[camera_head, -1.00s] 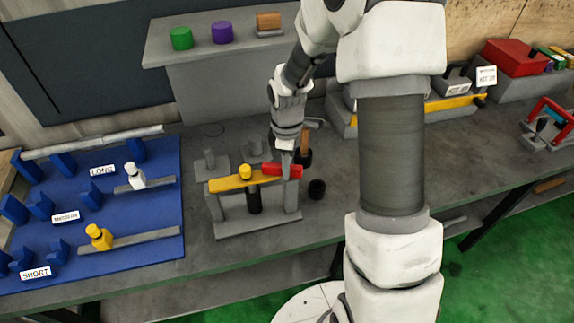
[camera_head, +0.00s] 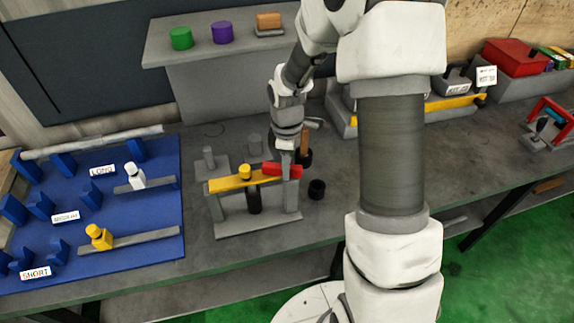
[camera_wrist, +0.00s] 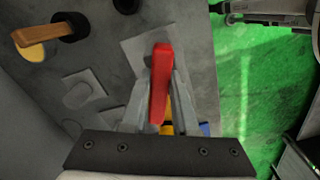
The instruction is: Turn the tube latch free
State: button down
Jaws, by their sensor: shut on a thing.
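The tube latch shows as a red handle (camera_head: 283,170) at the right end of a yellow bar (camera_head: 225,184) on a grey stand (camera_head: 245,228). A dark tube (camera_head: 254,199) stands upright under the bar, and a yellow knob (camera_head: 245,172) sits on top of it. My gripper (camera_head: 286,164) comes down from above at the red handle. In the wrist view the red handle (camera_wrist: 159,85) lies between the two fingers of my gripper (camera_wrist: 158,100), which are closed on it. The handle's underside and pivot are hidden.
A blue board (camera_head: 120,215) with holders and labels lies at left. A grey shelf (camera_head: 205,55) stands behind. The front bench strip is clear.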

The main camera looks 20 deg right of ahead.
jog(key=shift+m, duration=0.4)
jog(key=m+b, duration=0.1)
jog(key=m, duration=0.1)
jog(key=m+b, duration=0.1)
jog(key=m, duration=0.1)
jog(key=shift+w+d+m, duration=0.15)
jog(key=shift+w+m, duration=0.05)
jog(key=shift+m, duration=0.1)
jog(key=m, duration=0.2)
jog(key=m+b, duration=0.1)
jog(key=m, duration=0.3)
jog(key=shift+w+d+b, duration=0.15)
jog(key=shift+d+b, duration=0.1)
jog(key=shift+b, duration=0.05)
jog(key=shift+m, duration=0.3)
jog(key=c, duration=0.7)
grip_release()
notch_tip(320, 180, up, 18)
jog(key=shift+f, duration=0.25)
